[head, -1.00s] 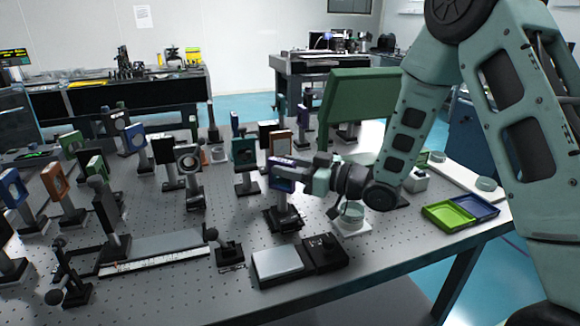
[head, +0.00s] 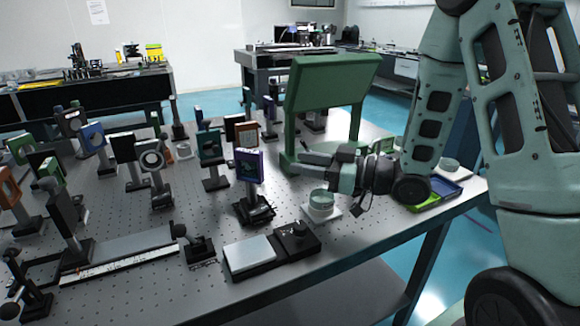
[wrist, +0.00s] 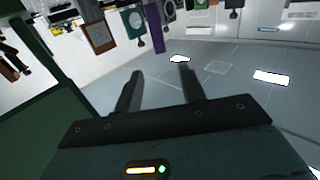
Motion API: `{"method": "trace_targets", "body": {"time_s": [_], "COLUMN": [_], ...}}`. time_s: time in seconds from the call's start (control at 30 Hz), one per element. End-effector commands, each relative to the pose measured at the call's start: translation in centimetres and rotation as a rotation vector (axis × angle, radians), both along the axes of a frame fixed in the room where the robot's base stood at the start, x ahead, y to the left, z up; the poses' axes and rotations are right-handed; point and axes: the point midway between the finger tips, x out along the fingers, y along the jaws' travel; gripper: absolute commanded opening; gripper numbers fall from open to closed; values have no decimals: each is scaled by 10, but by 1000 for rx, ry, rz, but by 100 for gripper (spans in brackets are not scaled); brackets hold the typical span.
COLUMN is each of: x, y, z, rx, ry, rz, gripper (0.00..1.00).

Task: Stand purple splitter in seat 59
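The purple splitter (head: 249,166) stands upright on a post in a black base (head: 254,211) on the optical table. No seat number is readable, so I cannot tell which seat this is. My gripper (head: 306,159) is to the right of the splitter, apart from it, with its fingers pointing left. In the wrist view my gripper (wrist: 158,82) has its two fingers spread with nothing between them. A purple upright piece, likely the splitter (wrist: 154,27), shows there beyond the fingers, near the top.
A green panel (head: 330,85) stands behind my gripper. A round greenish dish (head: 321,201) on a white plate sits below it. A black box with a light top (head: 249,255) lies at the front. Several post-mounted optics crowd the left; perforated table (head: 120,215) shows bare between them.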

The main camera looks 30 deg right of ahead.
Motion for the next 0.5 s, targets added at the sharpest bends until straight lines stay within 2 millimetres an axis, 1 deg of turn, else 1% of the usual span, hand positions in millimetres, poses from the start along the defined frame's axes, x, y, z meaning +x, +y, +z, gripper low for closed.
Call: {"method": "trace_targets", "body": {"time_s": [0.17,0.27,0.37,0.5], "x": [-3,1,9,18], "y": [-2,5,21,51], "z": [0,-2,-9,-24], "rx": [-3,-36,-125,-308], "ry": [0,16,63,187], "rz": [1,-6,-27,-89], "gripper": [40,40,40,40]}}
